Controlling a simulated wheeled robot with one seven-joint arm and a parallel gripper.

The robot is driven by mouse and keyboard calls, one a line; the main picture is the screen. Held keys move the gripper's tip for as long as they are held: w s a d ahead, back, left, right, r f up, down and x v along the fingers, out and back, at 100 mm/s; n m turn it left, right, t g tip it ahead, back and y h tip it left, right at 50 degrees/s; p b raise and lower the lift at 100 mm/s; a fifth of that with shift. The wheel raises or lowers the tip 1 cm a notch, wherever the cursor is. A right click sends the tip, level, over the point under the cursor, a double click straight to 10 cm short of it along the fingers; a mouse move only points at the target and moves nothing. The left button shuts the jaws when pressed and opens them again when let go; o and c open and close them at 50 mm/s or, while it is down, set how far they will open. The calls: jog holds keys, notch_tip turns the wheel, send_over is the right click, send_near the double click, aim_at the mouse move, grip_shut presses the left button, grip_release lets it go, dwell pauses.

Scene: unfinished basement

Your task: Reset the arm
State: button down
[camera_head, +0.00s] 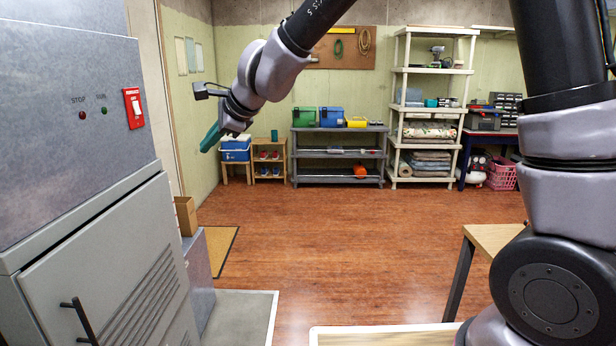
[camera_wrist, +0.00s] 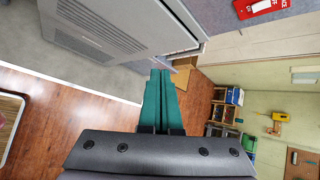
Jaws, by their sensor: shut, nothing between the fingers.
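My gripper (camera_head: 210,137) is raised in the air at the upper left in the head view, with teal fingers pointing down and left. In the wrist view its two teal fingers (camera_wrist: 160,78) lie side by side, shut, with nothing between them. The gripper is in front of the far wall and to the right of the grey furnace cabinet (camera_head: 75,110), apart from it. My arm reaches across the top of the head view from the right.
The furnace has a red switch (camera_head: 133,107) and a black handle (camera_head: 79,318). A grey shelf (camera_head: 338,153) and a white shelf (camera_head: 429,130) stand at the far wall. A wooden table (camera_head: 490,238) is at right. The middle wood floor (camera_head: 340,240) is clear.

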jog(key=w+d+r+n+t+h, duration=0.1)
jog(key=d+r+n, duration=0.3)
jog(key=d, duration=0.7)
jog(key=d+r+n+t, duration=0.1)
jog(key=d+r+n, duration=0.1)
jog(key=d+r, duration=0.65)
jog(key=s+d+f+n+h, duration=0.1)
jog(key=s+d, duration=0.3)
jog(key=d, duration=0.5)
jog(key=s+d+f+h, duration=0.2)
jog(key=s+d, duration=0.2)
jog(key=d, duration=0.5)
jog(key=s+d+f+n+h, duration=0.1)
jog(key=s+d, duration=0.3)
jog(key=d, duration=0.5)
jog(key=shift+s+f+n+h, duration=0.25)
jog(key=shift+f+n+h, duration=0.05)
jog(key=shift+h, duration=0.5)
